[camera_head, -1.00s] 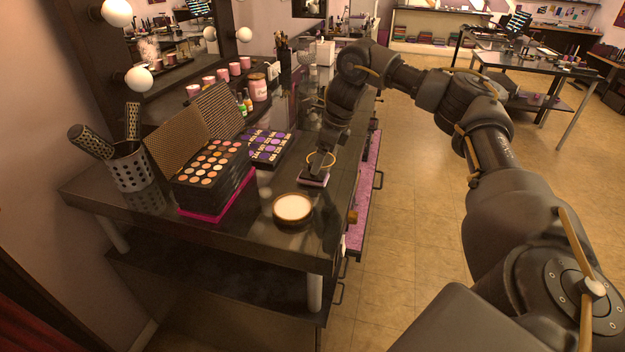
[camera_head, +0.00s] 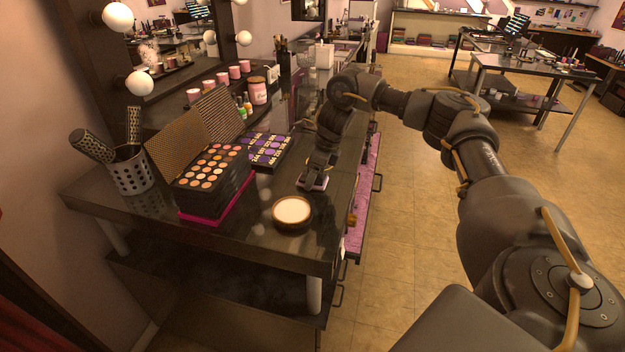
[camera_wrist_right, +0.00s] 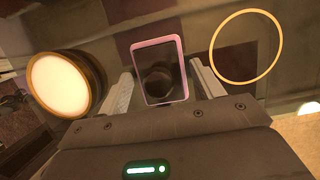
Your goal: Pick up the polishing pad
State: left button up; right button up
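A small flat rectangular piece with a pink rim and a dark, shiny middle (camera_wrist_right: 165,95) lies on the dark table; it is the likeliest polishing pad, but I cannot be sure. In the head view its pinkish edge (camera_head: 313,184) shows under my right gripper (camera_head: 318,172). In the right wrist view my right gripper (camera_wrist_right: 163,88) is open, with one finger on each side of the piece. Narrow gaps seem to show between the fingers and its rim. My left gripper is not in view.
A round white-topped jar (camera_head: 292,212) stands close by, also in the right wrist view (camera_wrist_right: 66,84). A makeup palette stack (camera_head: 212,170), a purple palette (camera_head: 268,150) and a brush cup (camera_head: 131,170) are to the left. The front table corner is clear.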

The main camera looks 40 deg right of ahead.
jog(key=c, duration=0.7)
jog(key=shift+o, duration=0.2)
jog(key=shift+r+b, duration=0.3)
jog(key=shift+r, duration=0.15)
notch_tip(320, 180, up, 3)
jog(key=shift+s+f, duration=0.1)
jog(key=s+r+p, duration=0.3)
jog(key=s+r, duration=0.6)
jog(key=s, duration=0.5)
jog(key=shift+a+r, duration=0.15)
jog(key=shift+a, duration=0.05)
jog(key=shift+w, duration=0.1)
